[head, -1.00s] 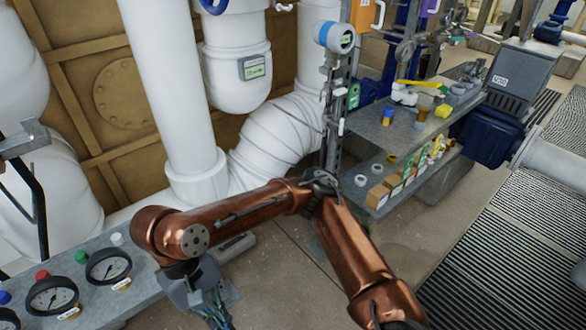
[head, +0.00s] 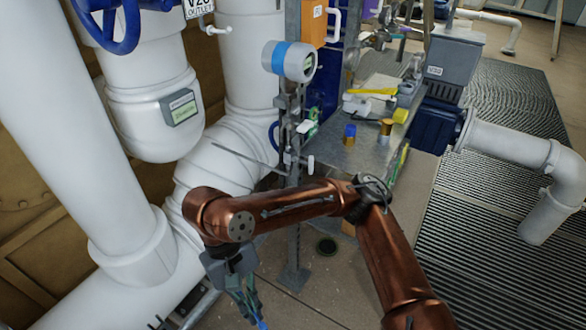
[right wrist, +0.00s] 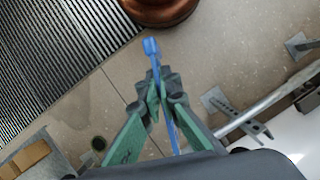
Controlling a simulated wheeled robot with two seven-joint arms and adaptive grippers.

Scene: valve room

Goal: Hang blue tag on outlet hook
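My right gripper (head: 248,300) hangs low in the head view, below the copper arm's end. In the right wrist view its green fingers (right wrist: 160,95) are shut on a thin blue strip, the blue tag (right wrist: 153,60), which sticks out past the fingertips. A bit of blue (head: 262,324) shows at the gripper's tip in the head view. The outlet label (head: 200,7) is at the top, cut by the frame edge. A small pale hook-like fitting (head: 218,30) sits just below it, well above and apart from the gripper. My left gripper is not in view.
A blue handwheel (head: 118,35) and white pipe (head: 150,110) stand left of the label. A post with a round meter (head: 290,60) rises behind my right arm. A grey shelf (head: 355,150) holds small parts. Floor grating (head: 480,200) lies at right.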

